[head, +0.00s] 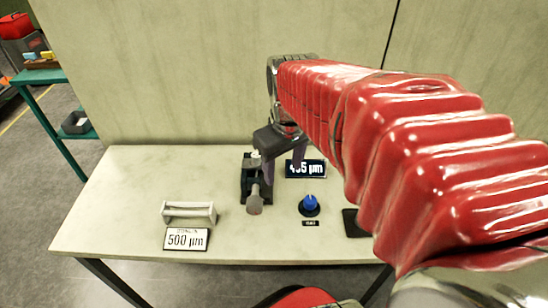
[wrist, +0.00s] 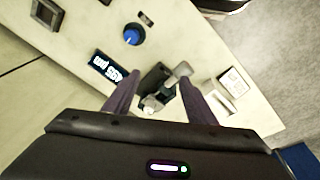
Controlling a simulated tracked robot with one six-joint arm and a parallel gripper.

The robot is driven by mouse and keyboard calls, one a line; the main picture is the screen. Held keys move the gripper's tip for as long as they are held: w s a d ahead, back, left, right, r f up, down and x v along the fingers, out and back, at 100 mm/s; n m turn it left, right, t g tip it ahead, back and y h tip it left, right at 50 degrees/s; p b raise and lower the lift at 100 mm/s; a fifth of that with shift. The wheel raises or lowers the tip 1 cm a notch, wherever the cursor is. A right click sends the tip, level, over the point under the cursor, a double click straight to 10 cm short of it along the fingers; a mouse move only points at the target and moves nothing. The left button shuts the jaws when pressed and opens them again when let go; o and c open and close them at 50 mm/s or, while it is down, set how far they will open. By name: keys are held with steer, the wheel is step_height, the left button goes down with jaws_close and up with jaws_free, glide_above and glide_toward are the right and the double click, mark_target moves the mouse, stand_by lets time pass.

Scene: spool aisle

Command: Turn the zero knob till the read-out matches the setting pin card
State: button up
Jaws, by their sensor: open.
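The zero knob (head: 310,204) is a blue knob on a dark round base on the table; it also shows in the wrist view (wrist: 132,36). The read-out (head: 313,170), a black display with white digits, stands behind it. A finger partly hides its middle digit in the head view; the wrist view shows it tilted and blurred (wrist: 108,67). The setting pin card (head: 186,240) reads 500 µm at the front left. My gripper (head: 280,162) is open above a dark gauge stand (head: 247,185), left of the knob and apart from it. The stand lies between the fingers (wrist: 157,90) in the wrist view.
A grey bracket-like block (head: 189,213) stands behind the card. A dark square item (head: 354,222) sits right of the knob, partly hidden by my arm. A small black label (head: 310,223) lies before the knob. A wall closes the table's back.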

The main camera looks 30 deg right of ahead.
steer(key=g, duration=0.2)
glide_above(310, 199)
step_height(310, 199, down, 4)
steer(key=shift+y, duration=0.4)
step_height(310, 199, down, 14)
steer(key=shift+r, duration=0.15)
stand_by(0.3)
steer(key=c, duration=1)
